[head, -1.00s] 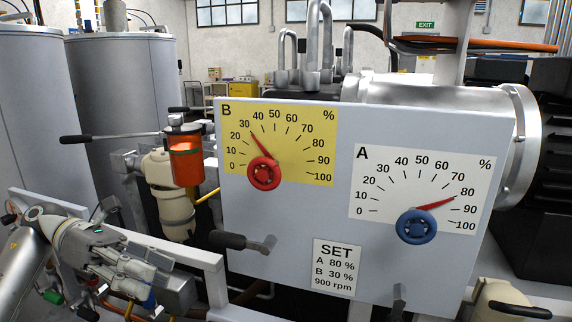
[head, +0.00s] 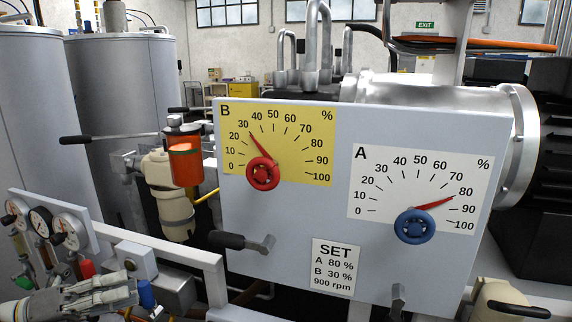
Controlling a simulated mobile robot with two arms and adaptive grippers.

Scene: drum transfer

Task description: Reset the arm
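My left gripper (head: 132,286) is at the bottom left, low in front of the grey frame rail, pointing right. I cannot tell whether its fingers are open or shut, and I see nothing held in it. My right gripper is not in view. The grey control panel (head: 290,225) stands upright in the middle, well to the right of the gripper. Its red knob B (head: 263,173) has its pointer near 30 %. Its blue knob A (head: 415,226) has its pointer near 80 %. The SET label (head: 333,267) reads A 80 %, B 30 %, 900 rpm.
Round gauges (head: 70,231) stand on a plate just above the gripper. A black-handled lever (head: 228,240) sticks out at the panel's lower left. An orange cup (head: 185,163) sits left of the panel. Large grey tanks (head: 125,90) stand behind. A grey rail (head: 160,250) crosses the lower left.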

